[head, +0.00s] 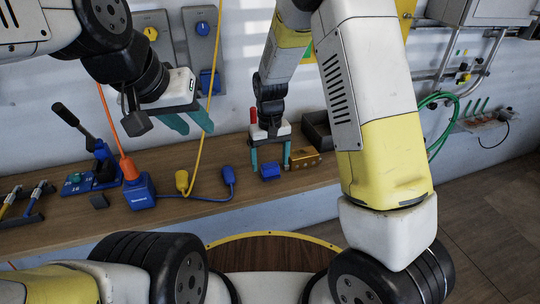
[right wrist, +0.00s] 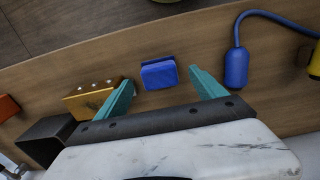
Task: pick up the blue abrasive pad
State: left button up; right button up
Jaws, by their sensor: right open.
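The blue abrasive pad (head: 270,171) is a small blue block on the wooden bench, near its front edge in the head view. It also shows in the right wrist view (right wrist: 159,74), beyond and between the two teal fingers. My right gripper (head: 270,167) is open above the bench, with a finger on each side of the pad in the picture; in the right wrist view its fingertips (right wrist: 161,76) are wide apart and nothing is between them but the pad. Whether they are down at the pad's height I cannot tell. My left gripper (head: 192,123) hangs over the bench at the left, its teal fingers apart and empty.
A brass block with holes (head: 305,159) lies close to the right of the pad, and a dark open bin (head: 318,130) stands behind it. A blue plug on a cord (head: 228,176) lies to the left. A blue box with an orange plug (head: 140,194) stands further left.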

jog(key=shift+f, duration=1.4)
jog(key=c, duration=1.5)
jog(key=shift+o, duration=0.2)
jog(key=shift+r, duration=0.1)
jog(key=shift+r, duration=0.55)
notch_tip(320, 180, up, 2)
jog(key=shift+r, duration=0.1)
jog(key=s+r, duration=0.1)
jog(key=s, duration=1.5)
jog(key=shift+d+r, duration=0.25)
jog(key=shift+d, duration=0.15)
